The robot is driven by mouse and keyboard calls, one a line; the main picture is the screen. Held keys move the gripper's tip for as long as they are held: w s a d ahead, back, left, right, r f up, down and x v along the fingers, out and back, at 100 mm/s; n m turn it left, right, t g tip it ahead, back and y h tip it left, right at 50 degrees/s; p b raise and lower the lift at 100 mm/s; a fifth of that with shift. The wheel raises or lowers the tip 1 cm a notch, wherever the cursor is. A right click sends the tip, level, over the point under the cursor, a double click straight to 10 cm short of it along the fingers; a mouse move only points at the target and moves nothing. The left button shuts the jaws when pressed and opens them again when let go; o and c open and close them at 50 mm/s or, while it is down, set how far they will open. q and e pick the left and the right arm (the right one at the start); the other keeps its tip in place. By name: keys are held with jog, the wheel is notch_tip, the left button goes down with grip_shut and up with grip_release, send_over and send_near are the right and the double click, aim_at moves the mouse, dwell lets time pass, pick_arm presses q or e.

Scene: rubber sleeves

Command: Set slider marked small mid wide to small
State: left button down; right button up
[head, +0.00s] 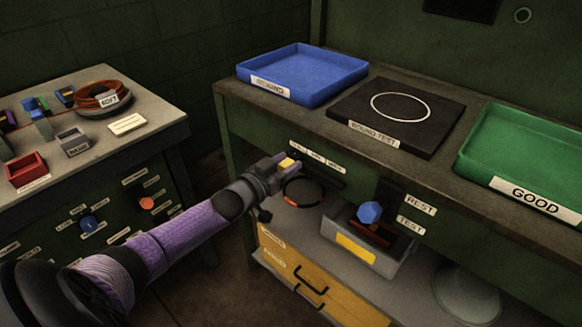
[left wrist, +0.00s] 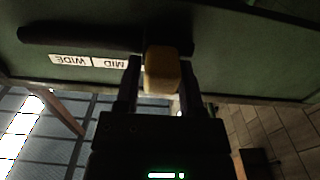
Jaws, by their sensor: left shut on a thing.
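The slider's yellow knob (left wrist: 162,70) sits between the fingers of my left gripper (left wrist: 158,92), which is shut on it. The knob also shows at the gripper's tip in the head view (head: 287,163). The dark slider slot (left wrist: 85,40) runs leftward from the knob in the left wrist view. The upside-down MID label (left wrist: 110,63) and WIDE label (left wrist: 69,60) lie to the knob's left there. The knob stands past MID, on the side away from WIDE. The SMALL label is hidden by the knob and fingers in that view. My right gripper is not in view.
The slider is on the green bench front, under a blue tray (head: 262,97), a black test board (head: 350,118) and a green GOOD tray (head: 468,160). A side table (head: 160,117) stands left.

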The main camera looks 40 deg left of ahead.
pick_arm(q)
jog(key=shift+a, duration=0.15)
jog(key=c, duration=0.6)
grip_release()
jog(key=shift+o, duration=1.2)
jog(key=shift+a, duration=0.15)
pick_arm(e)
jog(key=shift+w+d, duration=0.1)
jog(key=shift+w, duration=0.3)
pick_arm(q)
jog(key=shift+s, duration=0.1)
jog(key=shift+s+p, duration=0.3)
jog(key=s+p, duration=0.3)
jog(key=s, duration=0.6)
jog(key=shift+a+p, duration=0.35)
jog(key=shift+p, duration=0.05)
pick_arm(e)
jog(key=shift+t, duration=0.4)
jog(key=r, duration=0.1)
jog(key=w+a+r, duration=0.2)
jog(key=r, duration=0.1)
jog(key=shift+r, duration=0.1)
